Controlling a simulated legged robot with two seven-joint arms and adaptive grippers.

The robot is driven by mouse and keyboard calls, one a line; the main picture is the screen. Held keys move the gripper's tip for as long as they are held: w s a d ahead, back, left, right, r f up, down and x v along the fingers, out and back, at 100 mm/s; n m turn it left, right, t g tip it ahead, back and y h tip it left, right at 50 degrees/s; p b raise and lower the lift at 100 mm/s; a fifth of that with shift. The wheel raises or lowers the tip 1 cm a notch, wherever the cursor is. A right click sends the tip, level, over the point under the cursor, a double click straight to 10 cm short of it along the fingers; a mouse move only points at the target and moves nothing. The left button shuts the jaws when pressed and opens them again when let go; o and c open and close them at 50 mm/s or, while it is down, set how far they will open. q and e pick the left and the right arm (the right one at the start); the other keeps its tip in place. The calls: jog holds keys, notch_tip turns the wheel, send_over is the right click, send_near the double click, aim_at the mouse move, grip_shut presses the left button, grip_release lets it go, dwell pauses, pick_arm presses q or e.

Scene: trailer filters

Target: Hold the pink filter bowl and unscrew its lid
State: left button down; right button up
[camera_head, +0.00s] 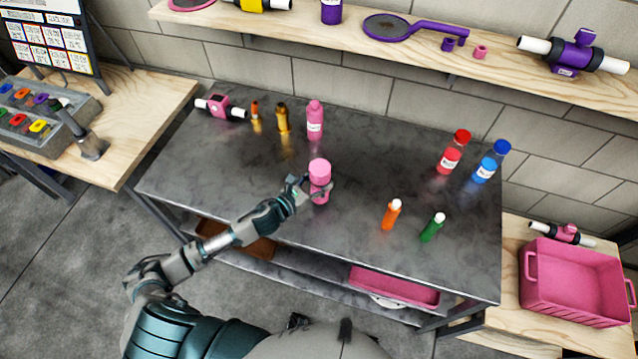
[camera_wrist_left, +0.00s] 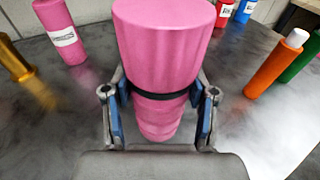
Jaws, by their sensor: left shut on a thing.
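The pink filter bowl (camera_head: 320,190) stands upright near the middle of the dark metal table, with its wide pink lid (camera_head: 319,167) on top. In the left wrist view the lid (camera_wrist_left: 165,45) is large and a dark band separates it from the ribbed pink bowl (camera_wrist_left: 158,112) below. My left gripper (camera_head: 312,189) is shut around the bowl just under the lid. Its two blue-padded fingers (camera_wrist_left: 160,115) lie on either side of the bowl in the left wrist view. My right gripper is not in view.
A pink bottle (camera_head: 315,122), brass pieces (camera_head: 282,119) and a pink valve (camera_head: 220,107) stand behind. Orange (camera_head: 391,215) and green (camera_head: 432,228) bottles stand to the right, red (camera_head: 453,155) and blue (camera_head: 490,163) ones farther back. A pink crate (camera_head: 575,312) is at right. The table front is clear.

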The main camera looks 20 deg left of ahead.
aim_at(312, 189)
pick_arm(q)
jog(key=shift+w+a, duration=0.2)
jog(key=shift+w, duration=0.35)
notch_tip(312, 189, down, 3)
jog(key=shift+f, duration=0.3)
jog(key=shift+c, duration=1.7)
grip_release()
jog(key=shift+b, duration=0.3)
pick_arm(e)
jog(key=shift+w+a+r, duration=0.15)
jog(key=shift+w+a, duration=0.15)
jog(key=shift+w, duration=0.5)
